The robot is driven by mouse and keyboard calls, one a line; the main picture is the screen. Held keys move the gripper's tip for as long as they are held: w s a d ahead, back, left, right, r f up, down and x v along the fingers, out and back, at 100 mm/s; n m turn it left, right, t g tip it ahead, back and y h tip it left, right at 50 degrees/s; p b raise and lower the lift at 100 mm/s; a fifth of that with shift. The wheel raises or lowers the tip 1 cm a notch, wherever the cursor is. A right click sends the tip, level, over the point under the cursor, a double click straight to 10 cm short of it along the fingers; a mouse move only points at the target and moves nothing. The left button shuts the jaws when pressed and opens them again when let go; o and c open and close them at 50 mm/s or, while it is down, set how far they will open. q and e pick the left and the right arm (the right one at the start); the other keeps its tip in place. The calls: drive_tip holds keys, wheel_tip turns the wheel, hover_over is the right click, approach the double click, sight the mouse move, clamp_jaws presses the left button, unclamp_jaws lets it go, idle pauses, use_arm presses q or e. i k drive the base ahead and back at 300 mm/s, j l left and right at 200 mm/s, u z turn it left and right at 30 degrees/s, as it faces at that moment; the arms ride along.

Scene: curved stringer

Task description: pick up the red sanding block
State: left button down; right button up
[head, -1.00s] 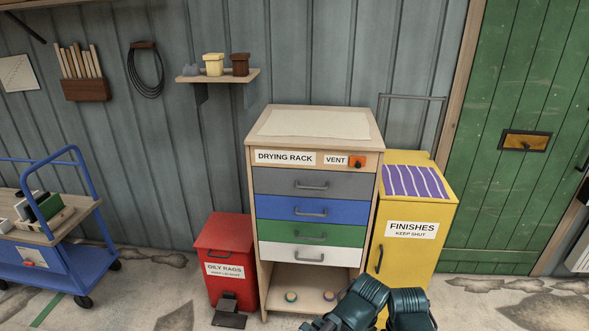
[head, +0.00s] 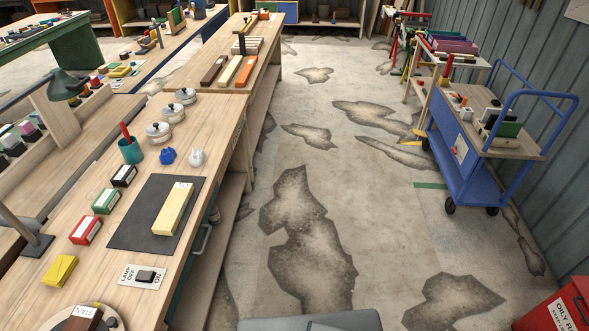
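A small red block with a pale, marked face (head: 86,231) lies on the wooden workbench (head: 205,140) at the left of the head view. It is in a row with a green block (head: 105,201) and a black block (head: 124,176) behind it and a yellow block (head: 60,270) in front. The red block looks clear of its neighbours. Neither of my grippers is in the head view now.
A dark mat (head: 135,226) with a pale wooden piece (head: 172,208) lies right of the red block. A lamp switch plate (head: 143,277) is nearer. A blue trolley (head: 470,165) stands at right. The floor between is open.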

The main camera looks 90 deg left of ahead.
sight(88, 227)
drive_tip(key=u, duration=4.55)
